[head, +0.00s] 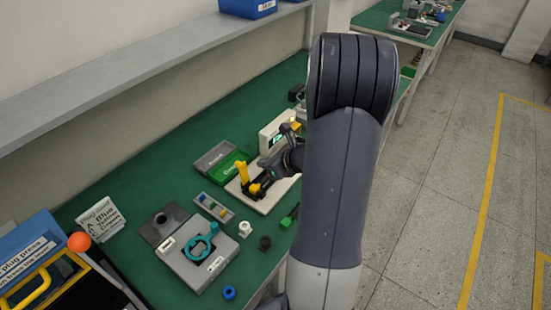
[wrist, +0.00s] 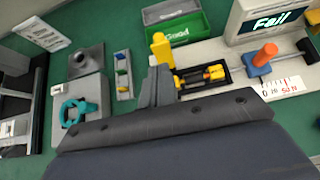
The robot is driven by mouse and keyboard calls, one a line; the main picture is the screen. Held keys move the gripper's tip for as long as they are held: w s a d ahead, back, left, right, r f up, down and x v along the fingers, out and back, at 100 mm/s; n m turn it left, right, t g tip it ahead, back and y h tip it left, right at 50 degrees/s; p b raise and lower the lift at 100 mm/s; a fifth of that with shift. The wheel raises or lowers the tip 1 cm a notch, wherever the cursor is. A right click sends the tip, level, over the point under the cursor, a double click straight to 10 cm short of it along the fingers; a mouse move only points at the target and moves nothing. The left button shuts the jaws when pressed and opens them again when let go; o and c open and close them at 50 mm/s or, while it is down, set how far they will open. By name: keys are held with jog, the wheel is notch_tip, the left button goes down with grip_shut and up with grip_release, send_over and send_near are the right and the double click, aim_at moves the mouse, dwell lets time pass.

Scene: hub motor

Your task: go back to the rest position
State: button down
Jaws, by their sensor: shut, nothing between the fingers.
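My gripper (head: 268,163) is above the green bench, over the beige test station (head: 272,200). In the wrist view its dark fingers (wrist: 160,72) are together with nothing between them. A yellow upright part (wrist: 161,48) of the station shows just beyond the fingertips; whether they touch it I cannot tell. The station's display (wrist: 270,20) reads "Fail". My arm covers the right part of the station in the head view.
A green "Good" tray (wrist: 178,30) lies behind the station. A grey fixture with a teal ring (head: 198,250) stands to the left, beside a small parts tray (head: 214,208). A shelf (head: 140,75) runs above the bench's back. Open floor (head: 440,170) lies to the right.

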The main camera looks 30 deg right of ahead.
jog(key=s+r, duration=0.1)
jog(key=r, duration=0.1)
jog(key=s+d+r, duration=0.1)
jog(key=s+r, duration=0.1)
jog(key=shift+s+d+r, duration=0.1)
jog(key=shift+s+r, duration=0.05)
jog(key=shift+s, duration=0.05)
